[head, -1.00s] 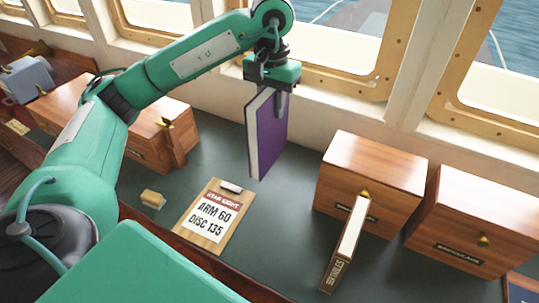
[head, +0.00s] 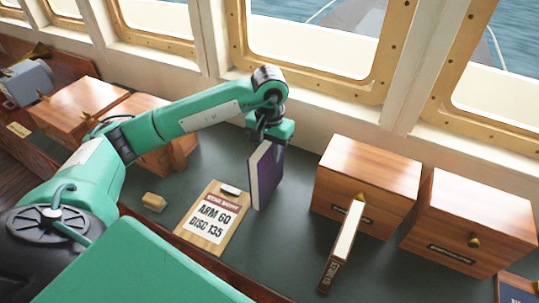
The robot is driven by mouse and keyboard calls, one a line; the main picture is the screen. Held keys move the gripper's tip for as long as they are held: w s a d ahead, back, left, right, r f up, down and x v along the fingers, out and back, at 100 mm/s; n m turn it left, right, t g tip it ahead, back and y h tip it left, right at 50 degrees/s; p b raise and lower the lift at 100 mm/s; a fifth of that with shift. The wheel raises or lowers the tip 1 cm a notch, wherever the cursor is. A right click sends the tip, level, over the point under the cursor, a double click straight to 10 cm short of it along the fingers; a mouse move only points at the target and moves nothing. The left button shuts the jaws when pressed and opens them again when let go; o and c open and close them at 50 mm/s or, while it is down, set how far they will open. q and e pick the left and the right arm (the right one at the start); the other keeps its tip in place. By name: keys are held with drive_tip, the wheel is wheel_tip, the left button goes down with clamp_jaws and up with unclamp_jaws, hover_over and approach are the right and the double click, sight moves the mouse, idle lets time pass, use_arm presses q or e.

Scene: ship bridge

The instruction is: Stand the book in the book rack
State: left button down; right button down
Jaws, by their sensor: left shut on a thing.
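A purple book (head: 267,178) with pale page edges hangs upright from my left gripper (head: 272,141). The gripper is shut on its top edge, above the green counter (head: 290,258). The book's lower end is close to the counter, beside the clipboard; I cannot tell if it touches. A brown book (head: 342,245) with pale pages stands on edge in front of a wooden box. I cannot make out a book rack in this view. My right gripper is not in view.
A clipboard (head: 210,218) and a small yellowish block (head: 154,202) lie on the counter. Two wooden boxes with knobs (head: 368,165) (head: 478,205) stand at right. More wooden boxes (head: 84,104) stand at left. A dark blue item (head: 517,291) shows at the lower right corner.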

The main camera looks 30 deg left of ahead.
use_arm(q)
drive_tip(key=shift+f+p, duration=0.35)
drive_tip(key=shift+f, duration=1.05)
drive_tip(key=shift+f, duration=0.15)
drive_tip(key=c, duration=1.1)
unclamp_jaws()
